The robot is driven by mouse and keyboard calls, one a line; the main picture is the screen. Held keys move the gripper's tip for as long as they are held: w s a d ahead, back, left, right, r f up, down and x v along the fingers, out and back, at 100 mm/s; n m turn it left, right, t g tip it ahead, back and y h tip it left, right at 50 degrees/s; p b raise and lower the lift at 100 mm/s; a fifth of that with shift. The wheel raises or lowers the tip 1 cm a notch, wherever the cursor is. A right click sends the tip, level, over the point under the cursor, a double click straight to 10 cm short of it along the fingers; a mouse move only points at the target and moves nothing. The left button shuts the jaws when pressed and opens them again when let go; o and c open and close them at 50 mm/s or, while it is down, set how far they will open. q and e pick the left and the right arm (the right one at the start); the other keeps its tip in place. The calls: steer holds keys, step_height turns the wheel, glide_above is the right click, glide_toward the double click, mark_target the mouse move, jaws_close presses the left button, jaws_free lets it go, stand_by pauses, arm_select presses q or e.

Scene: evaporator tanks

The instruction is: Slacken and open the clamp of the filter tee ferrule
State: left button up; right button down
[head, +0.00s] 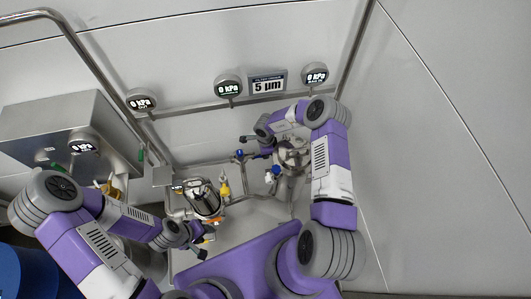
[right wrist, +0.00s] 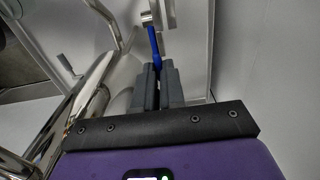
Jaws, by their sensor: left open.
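My left gripper (head: 205,246) is open below a shiny steel vessel (head: 205,200), near an orange part at its lower edge. I cannot make out the filter tee ferrule or its clamp for certain among the small fittings. My right gripper (head: 246,147) is at the pipework at the back. In the right wrist view its fingers (right wrist: 159,84) are close together, with the lower end of a blue handle (right wrist: 154,48) between their tips. The handle hangs from a steel fitting (right wrist: 153,16).
A yellow-handled fitting (head: 225,188) stands right of the vessel. Steel pipework (head: 292,158) crowds my right forearm. Gauges (head: 228,86) and a 5 µm sign (head: 267,84) are on the back wall. A steel box (head: 75,125) is at left. In the right wrist view a thick pipe (right wrist: 75,115) runs left of the fingers.

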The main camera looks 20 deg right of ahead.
mark_target(247, 160)
stand_by(0.3)
steer(key=s+a+m, duration=0.3)
steer(key=a+m, duration=0.4)
steer(key=m, duration=1.2)
steer(key=shift+s, duration=0.35)
steer(key=shift+a, duration=0.1)
steer(key=c, duration=1.2)
jaws_free()
